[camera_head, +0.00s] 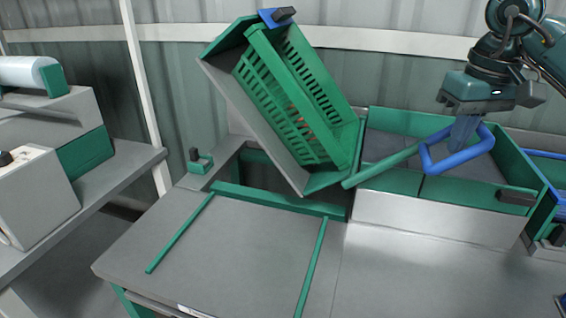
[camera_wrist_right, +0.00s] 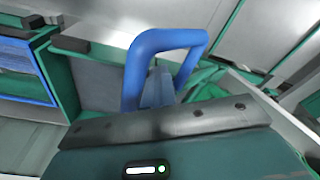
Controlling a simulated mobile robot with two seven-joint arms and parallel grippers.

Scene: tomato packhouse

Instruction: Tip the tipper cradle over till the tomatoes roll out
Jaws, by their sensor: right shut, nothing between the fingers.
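The tipper cradle (camera_head: 225,82) is tilted steeply, with its right end low. A green slotted crate (camera_head: 318,90) sits tilted in it. A faint reddish patch shows through the slots; I cannot make out separate tomatoes. A green lever (camera_head: 385,165) runs right from the cradle's low end to a blue loop handle (camera_head: 455,163). My right gripper (camera_head: 463,132) points down at the handle, its fingers shut and within or against the loop. In the right wrist view, the fingers (camera_wrist_right: 157,88) show inside the blue loop (camera_wrist_right: 165,42), not clamped on it. My left gripper is not in view.
A green-walled bin (camera_head: 405,118) with a grey floor lies right of the cradle; its visible floor is bare. The grey table (camera_head: 235,255) in front has two green strips and is clear. Grey machines stand on a bench (camera_head: 110,175) at left.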

